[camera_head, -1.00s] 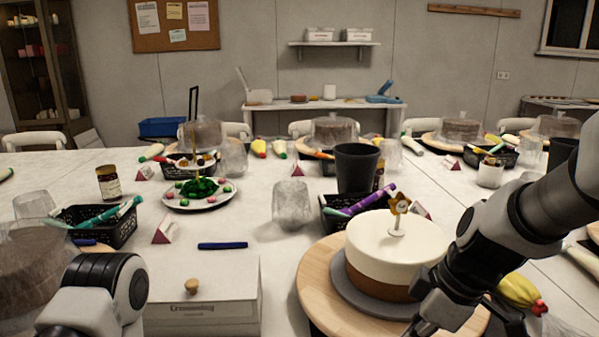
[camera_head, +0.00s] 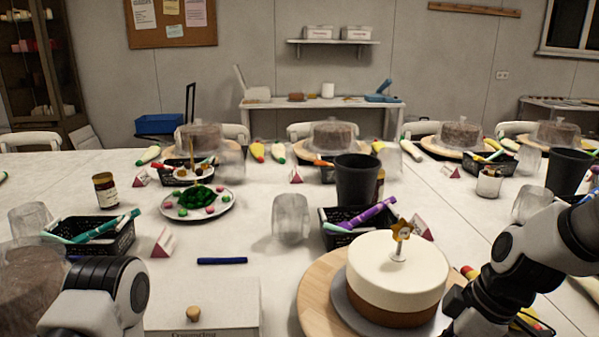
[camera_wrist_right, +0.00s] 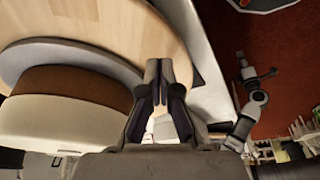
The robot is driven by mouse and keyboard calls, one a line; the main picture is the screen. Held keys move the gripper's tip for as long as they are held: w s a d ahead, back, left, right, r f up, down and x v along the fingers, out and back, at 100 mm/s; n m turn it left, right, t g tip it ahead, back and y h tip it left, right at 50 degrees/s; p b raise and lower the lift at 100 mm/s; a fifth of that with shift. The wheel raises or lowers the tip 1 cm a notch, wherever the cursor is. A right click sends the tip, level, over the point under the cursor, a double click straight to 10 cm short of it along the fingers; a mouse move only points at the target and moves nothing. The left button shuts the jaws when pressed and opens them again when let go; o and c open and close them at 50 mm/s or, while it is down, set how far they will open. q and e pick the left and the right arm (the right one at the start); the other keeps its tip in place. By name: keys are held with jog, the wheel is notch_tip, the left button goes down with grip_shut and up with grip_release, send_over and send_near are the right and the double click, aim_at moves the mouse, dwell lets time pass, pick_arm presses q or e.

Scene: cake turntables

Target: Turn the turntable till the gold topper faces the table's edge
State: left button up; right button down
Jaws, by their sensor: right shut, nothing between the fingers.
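The gold topper (camera_head: 401,232) stands upright on the cream-topped, brown-based cake (camera_head: 397,268) at the lower right of the head view. It shows narrow, partly edge-on. The cake sits on a grey board (camera_head: 342,302) on the round wooden turntable (camera_head: 316,292). In the right wrist view the cake (camera_wrist_right: 55,118), grey board (camera_wrist_right: 75,58) and wooden disc (camera_wrist_right: 120,25) also show. My right gripper (camera_wrist_right: 160,68) is shut and empty at the wooden disc's rim; I cannot tell whether it touches. My left arm shows at lower left in the head view, its gripper out of frame.
A white box (camera_head: 215,303) with a knob stands left of the turntable. A black cup (camera_head: 356,180) and a black basket (camera_head: 338,236) with pens stand behind the cake. A clear cup (camera_head: 290,216) and a blue pen (camera_head: 222,261) lie near open tabletop.

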jog(key=shift+w+d+r+p, duration=0.1)
jog(key=shift+w+d+p, duration=0.1)
jog(key=shift+d, duration=0.3)
jog(key=shift+w+d+r+p, duration=0.1)
jog(key=shift+d+p, duration=0.05)
jog(key=shift+d, duration=0.35)
jog(key=shift+s+f, duration=0.1)
jog(key=shift+s, duration=0.05)
pick_arm(q)
jog(key=shift+s+r, duration=0.2)
jog(key=shift+r, duration=0.35)
jog(key=shift+s+r, duration=0.15)
jog(key=shift+r, duration=0.4)
pick_arm(e)
jog(key=shift+a, duration=0.2)
jog(key=shift+f+b, duration=1.2)
jog(key=shift+f, duration=0.2)
jog(key=shift+s+a+f+b, duration=0.1)
jog(key=shift+a+b, duration=0.35)
jog(key=shift+b, duration=0.05)
jog(key=shift+a, duration=0.15)
pick_arm(q)
notch_tip(320, 180, down, 3)
jog(key=shift+r, duration=0.1)
